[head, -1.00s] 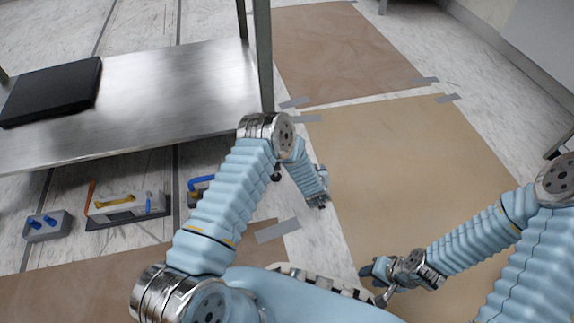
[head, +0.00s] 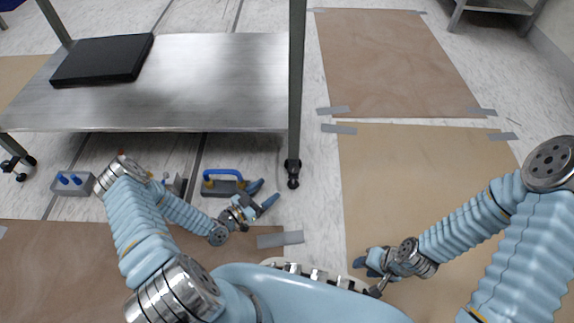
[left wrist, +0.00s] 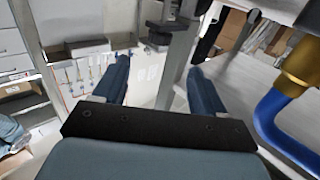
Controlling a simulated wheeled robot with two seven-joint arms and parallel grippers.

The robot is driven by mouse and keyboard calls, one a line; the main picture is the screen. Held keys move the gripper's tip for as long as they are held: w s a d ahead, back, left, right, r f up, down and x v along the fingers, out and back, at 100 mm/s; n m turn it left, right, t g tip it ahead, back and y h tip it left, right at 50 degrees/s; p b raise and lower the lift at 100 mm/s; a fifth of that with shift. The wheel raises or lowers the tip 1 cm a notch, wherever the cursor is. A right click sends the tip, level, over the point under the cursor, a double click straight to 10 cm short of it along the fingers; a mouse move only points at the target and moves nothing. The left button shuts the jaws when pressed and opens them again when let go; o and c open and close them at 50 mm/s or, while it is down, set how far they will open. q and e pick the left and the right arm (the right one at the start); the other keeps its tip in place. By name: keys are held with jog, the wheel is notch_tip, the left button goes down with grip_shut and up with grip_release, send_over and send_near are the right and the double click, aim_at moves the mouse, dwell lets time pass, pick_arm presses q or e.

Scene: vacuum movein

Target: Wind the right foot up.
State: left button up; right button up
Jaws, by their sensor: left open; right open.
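A steel table (head: 200,85) stands ahead on wheeled legs. Its front right leg ends in a dark foot (head: 293,174) on the floor. In the left wrist view, a grey post with a dark fitting (left wrist: 160,34) shows beyond and between the fingertips; I cannot tell for sure that it is that foot. My left gripper (head: 268,191) is open and empty, low over the floor, just left of and nearer than the foot, apart from it. Its two spread fingers also show in the left wrist view (left wrist: 160,82). My right gripper (head: 364,274) is open and empty over the brown sheet at right.
A grey block with blue knobs (head: 72,182) lies further left. A black slab (head: 103,59) lies on the table. Brown sheets (head: 410,170) are taped to the floor.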

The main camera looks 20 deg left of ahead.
aim_at(289, 172)
pick_arm(q)
jog(key=b+x, duration=0.1)
jog(key=x, duration=0.5)
jog(key=b+x, duration=0.1)
jog(key=x, duration=0.6)
jog(key=shift+w+d+r, duration=0.1)
jog(key=shift+w+r, duration=0.1)
jog(key=shift+w, duration=0.05)
jog(key=c, duration=1)
